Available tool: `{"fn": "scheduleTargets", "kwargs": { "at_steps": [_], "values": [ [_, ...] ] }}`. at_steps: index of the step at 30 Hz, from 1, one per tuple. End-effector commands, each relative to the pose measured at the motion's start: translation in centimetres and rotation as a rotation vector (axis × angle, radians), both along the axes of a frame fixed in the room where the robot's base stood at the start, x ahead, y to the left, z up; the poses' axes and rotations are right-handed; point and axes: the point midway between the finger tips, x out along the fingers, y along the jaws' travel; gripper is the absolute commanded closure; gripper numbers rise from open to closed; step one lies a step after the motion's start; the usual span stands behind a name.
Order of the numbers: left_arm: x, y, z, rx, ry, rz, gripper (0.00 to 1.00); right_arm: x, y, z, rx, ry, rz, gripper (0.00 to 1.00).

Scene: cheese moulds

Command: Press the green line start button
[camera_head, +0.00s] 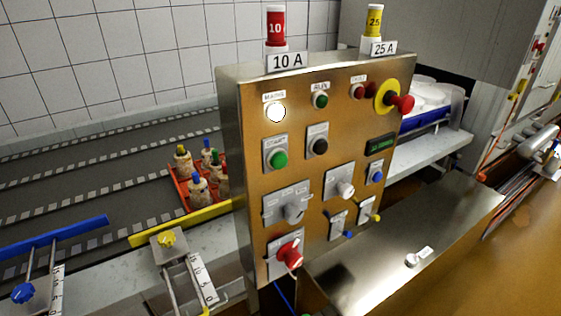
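The green line start button (279,159) is a round green cap on a light plate labelled "START". It sits on the left side of the upright metal control panel (243,118), below a bright white lamp (275,112). A black button (320,146) is on the plate to its right. Nothing covers the green button. From this view I cannot tell whether it is pressed in. Neither of my grippers shows in the frame.
A yellow-ringed red emergency knob (387,97), a small green lamp (320,100), rotary switches and a red knob (290,256) share the panel. A conveyor with a red tray (181,190) of bottles lies behind left. A metal surface (395,235) extends right.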

Motion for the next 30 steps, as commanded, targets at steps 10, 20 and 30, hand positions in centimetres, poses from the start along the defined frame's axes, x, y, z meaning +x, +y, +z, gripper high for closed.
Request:
{"fn": "scheduleTargets", "kwargs": {
  "at_steps": [10,20,30],
  "values": [
    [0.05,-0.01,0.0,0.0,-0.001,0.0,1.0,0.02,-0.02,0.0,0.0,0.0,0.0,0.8],
    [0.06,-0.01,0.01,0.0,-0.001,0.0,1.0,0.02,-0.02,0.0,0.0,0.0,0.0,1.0],
    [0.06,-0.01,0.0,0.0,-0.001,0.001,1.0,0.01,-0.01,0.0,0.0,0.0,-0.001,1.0]
  ]
}}
